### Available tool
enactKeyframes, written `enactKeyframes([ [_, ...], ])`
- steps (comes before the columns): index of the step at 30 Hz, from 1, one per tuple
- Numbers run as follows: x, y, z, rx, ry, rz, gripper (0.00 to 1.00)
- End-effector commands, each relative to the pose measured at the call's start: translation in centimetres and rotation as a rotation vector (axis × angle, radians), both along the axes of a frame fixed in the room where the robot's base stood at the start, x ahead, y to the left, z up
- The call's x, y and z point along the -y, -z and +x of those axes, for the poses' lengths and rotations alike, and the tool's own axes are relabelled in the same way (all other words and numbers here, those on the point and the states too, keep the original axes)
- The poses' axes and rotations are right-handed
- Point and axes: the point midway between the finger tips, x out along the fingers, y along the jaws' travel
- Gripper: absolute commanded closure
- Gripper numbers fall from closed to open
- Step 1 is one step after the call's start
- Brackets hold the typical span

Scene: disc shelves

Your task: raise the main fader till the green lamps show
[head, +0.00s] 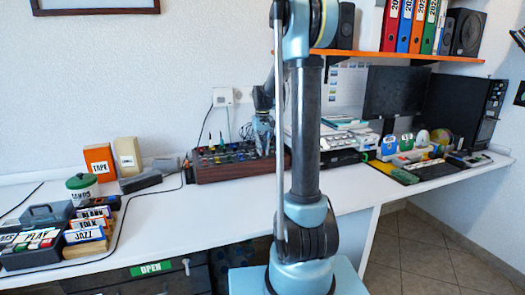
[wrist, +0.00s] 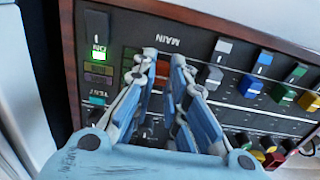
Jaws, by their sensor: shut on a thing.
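The mixer (head: 230,163) is a wood-sided panel of coloured controls on the white desk. In the wrist view its dark panel (wrist: 205,28) appears upside down, with the MAIN label (wrist: 168,41) just beyond my fingertips. My gripper (wrist: 164,62) reaches down to the panel below that label. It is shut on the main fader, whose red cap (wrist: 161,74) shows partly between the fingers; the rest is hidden. A dark column (wrist: 128,62) beside the left finger shows no clear green light. A green light (wrist: 97,56) glows at the ON switch. My gripper also shows in the head view (head: 262,143).
Grey (wrist: 215,78), blue (wrist: 250,88) and yellow (wrist: 283,92) caps stand right of my fingers. A TAPE box (head: 100,160) and a crate of discs (head: 88,230) are at the left. Papers and a monitor (head: 397,92) stand to the right.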

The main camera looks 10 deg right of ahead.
Motion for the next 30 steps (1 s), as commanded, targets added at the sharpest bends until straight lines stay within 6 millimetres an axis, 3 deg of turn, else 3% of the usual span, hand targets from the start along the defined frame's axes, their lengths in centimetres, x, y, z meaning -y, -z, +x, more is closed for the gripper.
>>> enactKeyframes([
  [11,-0.4,0.0,2.5,0.0,0.0,-0.001,1.0],
  [19,-0.4,0.0,2.6,0.0,0.001,-0.001,1.0],
  [20,-0.4,0.0,2.6,0.0,0.001,-0.001,0.82],
  [22,-0.5,0.0,2.6,0.0,0.001,-0.001,0.67],
  [30,-0.5,0.0,2.6,0.0,0.0,-0.001,0.67],
])
